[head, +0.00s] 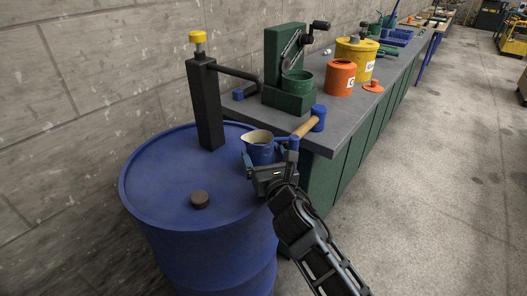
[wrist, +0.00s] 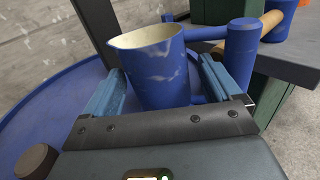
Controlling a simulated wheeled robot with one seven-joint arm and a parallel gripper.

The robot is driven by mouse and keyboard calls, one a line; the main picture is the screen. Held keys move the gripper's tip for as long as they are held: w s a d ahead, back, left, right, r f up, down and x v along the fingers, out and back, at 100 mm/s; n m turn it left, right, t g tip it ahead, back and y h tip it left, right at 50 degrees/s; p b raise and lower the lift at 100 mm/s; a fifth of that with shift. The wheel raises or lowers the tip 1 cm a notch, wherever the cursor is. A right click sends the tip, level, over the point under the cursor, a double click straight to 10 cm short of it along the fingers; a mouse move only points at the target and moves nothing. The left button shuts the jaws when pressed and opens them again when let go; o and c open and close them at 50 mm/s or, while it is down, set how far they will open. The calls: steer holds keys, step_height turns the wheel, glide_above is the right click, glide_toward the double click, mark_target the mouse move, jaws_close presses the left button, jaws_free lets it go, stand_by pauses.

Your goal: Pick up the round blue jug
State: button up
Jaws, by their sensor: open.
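The round blue jug (head: 260,151) stands upright on the lid of a blue drum, near its right edge by the bench. It has a cream inside and worn pale patches. In the wrist view the jug (wrist: 155,72) stands between the two blue fingers of my gripper (wrist: 163,90), which are open with a gap visible on each side. In the head view my gripper (head: 268,165) is at the jug's near side, and hides its lower part.
The blue drum (head: 160,180) carries a dark pump post (head: 205,105) behind the jug and a brown cap (head: 200,200). A blue-headed mallet (head: 318,118) lies on the bench corner close to the jug. A green press (head: 287,75) and an orange canister (head: 340,78) stand farther back.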

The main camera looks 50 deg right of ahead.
steer(key=x, duration=0.4)
steer(key=shift+w, duration=0.25)
steer(key=shift+r, duration=0.1)
steer(key=c, duration=1.1)
